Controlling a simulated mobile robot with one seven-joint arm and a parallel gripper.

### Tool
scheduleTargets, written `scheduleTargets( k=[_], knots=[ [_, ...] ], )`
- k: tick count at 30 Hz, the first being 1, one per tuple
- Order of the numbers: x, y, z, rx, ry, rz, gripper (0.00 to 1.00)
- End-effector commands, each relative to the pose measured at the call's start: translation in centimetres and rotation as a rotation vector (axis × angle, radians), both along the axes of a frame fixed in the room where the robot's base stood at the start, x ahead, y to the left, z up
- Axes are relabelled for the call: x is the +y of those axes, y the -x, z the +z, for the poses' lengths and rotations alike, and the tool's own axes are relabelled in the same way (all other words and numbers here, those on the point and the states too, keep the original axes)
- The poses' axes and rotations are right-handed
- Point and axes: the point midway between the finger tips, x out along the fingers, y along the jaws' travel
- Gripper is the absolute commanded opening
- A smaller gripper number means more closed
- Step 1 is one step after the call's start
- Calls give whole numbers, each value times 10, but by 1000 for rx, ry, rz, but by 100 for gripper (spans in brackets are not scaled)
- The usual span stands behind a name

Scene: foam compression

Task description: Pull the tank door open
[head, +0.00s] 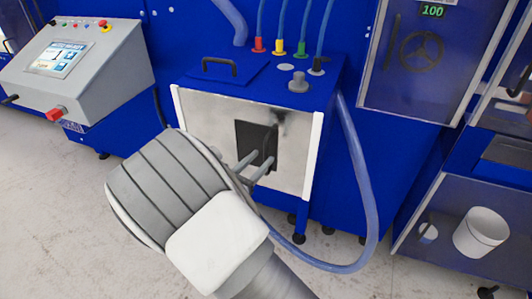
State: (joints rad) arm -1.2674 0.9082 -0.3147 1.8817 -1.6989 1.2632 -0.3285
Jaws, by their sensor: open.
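The tank is a blue box with a pale metal door (210,118) on its front, in the middle of the head view. The door looks closed, flush between white side edges. A dark square plate with a black handle (271,141) sits near the middle of the door. My gripper (264,162) reaches toward it from below, its two thin grey fingers apart at the lower part of the handle. I cannot tell whether they touch it or whether the handle lies between them. My wrist hides the door's lower left part.
Hoses with coloured fittings (278,47) and a black lid handle (219,66) are on the tank's top. A clear blue hose (362,190) loops down at the right. A control console (75,70) stands left. A cabinet holding a white bucket (481,232) stands right.

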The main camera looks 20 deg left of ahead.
Motion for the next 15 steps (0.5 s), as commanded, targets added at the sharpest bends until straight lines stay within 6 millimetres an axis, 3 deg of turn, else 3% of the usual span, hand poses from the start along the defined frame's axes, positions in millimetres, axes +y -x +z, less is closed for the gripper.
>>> scheduleTargets(
  k=[6,15],
  knots=[
    [-8,-28,0,1,-1,-1,47],
    [-10,-34,0,1,0,0,47]
  ],
)
